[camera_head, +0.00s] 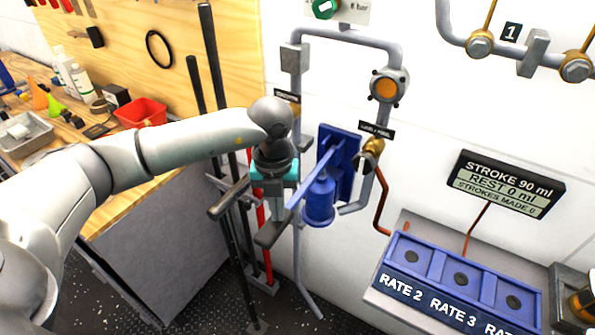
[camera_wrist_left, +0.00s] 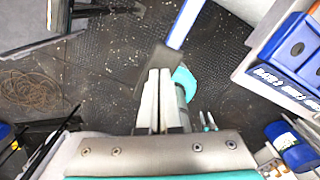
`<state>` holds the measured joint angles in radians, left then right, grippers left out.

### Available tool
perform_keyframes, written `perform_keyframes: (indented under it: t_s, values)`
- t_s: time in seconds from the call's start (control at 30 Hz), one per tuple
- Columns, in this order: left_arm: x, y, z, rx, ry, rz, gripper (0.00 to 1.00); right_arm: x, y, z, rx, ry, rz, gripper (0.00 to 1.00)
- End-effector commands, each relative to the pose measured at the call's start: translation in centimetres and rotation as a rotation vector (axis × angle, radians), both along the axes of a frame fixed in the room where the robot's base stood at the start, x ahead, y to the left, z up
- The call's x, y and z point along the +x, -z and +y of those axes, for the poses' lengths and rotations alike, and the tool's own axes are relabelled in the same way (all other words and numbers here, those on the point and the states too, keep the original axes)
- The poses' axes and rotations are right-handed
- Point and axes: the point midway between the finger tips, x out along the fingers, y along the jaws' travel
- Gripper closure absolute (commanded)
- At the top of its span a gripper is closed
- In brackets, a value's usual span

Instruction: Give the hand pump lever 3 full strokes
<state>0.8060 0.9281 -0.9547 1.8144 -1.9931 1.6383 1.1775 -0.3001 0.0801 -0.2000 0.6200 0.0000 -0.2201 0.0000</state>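The hand pump is a blue cylinder (camera_head: 319,203) on a blue wall plate at the middle of the head view. Its blue lever (camera_head: 311,180) slants down toward me and to the left; it also shows in the left wrist view (camera_wrist_left: 186,22). A dark piece (camera_wrist_left: 153,60) at its near end looks like its grip. My left gripper (camera_head: 273,212) points down at this end. Its two pale fingers (camera_wrist_left: 157,88) lie close together over the dark piece; whether they touch it is unclear. The display (camera_head: 507,185) reads STROKE 90 ml, REST 0 ml, STROKES MADE 0. My right gripper is not in view.
Pipes and a round orange-faced fitting (camera_head: 387,87) are on the wall by the pump. A blue panel (camera_head: 460,280) marked RATE 2 and RATE 3 stands at right. Upright poles (camera_head: 215,80) and a workbench with a red bin (camera_head: 140,112) are at left.

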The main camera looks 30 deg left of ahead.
Motion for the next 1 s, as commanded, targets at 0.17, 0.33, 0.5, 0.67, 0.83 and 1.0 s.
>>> perform_keyframes:
  t_s: [0.17, 0.33, 0.5, 0.67, 0.83, 1.0]
  values:
    - [0.0, -2.6, 0.1, 0.003, -0.002, -0.001, 1.00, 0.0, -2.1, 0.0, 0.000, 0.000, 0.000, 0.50]
    - [0.1, -4.6, 0.1, 0.002, -0.002, -0.002, 1.00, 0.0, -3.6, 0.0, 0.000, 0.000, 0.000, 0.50]
    - [0.0, -6.7, 0.1, 0.003, -0.002, -0.001, 1.00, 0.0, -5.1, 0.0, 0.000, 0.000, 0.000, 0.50]
    - [0.0, -7.9, 0.1, 0.001, -0.001, 0.000, 1.00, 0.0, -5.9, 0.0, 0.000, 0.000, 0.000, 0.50]
    - [0.0, -7.7, 0.0, 0.001, -0.001, -0.002, 1.00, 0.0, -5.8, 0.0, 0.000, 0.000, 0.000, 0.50]
    - [0.1, -7.7, 0.0, 0.001, -0.001, -0.002, 1.00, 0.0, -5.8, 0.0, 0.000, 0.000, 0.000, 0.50]
